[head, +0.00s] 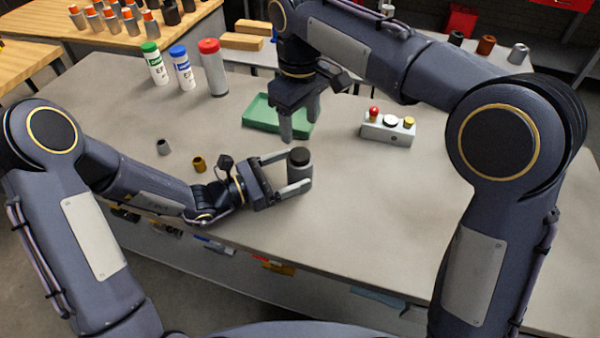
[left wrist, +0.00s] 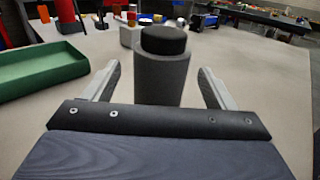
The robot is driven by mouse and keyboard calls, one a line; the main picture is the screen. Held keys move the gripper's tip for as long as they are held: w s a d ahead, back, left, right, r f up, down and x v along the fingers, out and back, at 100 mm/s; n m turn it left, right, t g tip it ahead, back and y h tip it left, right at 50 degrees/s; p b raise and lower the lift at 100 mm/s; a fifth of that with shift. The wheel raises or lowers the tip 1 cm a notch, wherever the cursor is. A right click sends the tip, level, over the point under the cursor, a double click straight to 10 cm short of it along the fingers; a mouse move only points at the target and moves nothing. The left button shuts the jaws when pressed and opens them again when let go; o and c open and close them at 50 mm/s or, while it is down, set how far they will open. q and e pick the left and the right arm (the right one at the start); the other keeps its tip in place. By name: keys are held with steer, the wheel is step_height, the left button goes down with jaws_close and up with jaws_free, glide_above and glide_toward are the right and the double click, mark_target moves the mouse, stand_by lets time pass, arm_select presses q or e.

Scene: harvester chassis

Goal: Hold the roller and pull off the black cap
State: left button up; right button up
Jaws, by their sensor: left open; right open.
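The roller (head: 299,172) is a grey cylinder standing upright on the grey table. Its black cap (head: 299,156) sits on top. In the left wrist view the roller (left wrist: 161,80) stands between the two fingers, with the black cap (left wrist: 163,40) on it and a gap to each finger. My left gripper (head: 289,174) is open around the roller, low over the table. It also shows in the left wrist view (left wrist: 160,88). My right gripper (head: 299,130) is open and empty, pointing down in front of the green tray, behind the roller.
The green tray (head: 262,124) lies behind the roller. A grey block with coloured knobs (head: 387,131) stands to the right. Green-, blue- and red-capped bottles (head: 213,70) stand at the back left. Two small cylinders (head: 199,164) are near my left forearm. The table's right front is clear.

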mark_target(300, 153)
arm_select(q)
steer(key=shift+x, duration=1.45)
steer(key=shift+c, duration=0.2)
steer(key=c, duration=1.4)
arm_select(e)
steer(key=shift+o, duration=1)
steer(key=shift+r, duration=0.25)
step_height(300, 153, down, 8)
steer(key=shift+f, duration=0.25)
steer(key=c, duration=1.2)
steer(key=shift+r, duration=0.3)
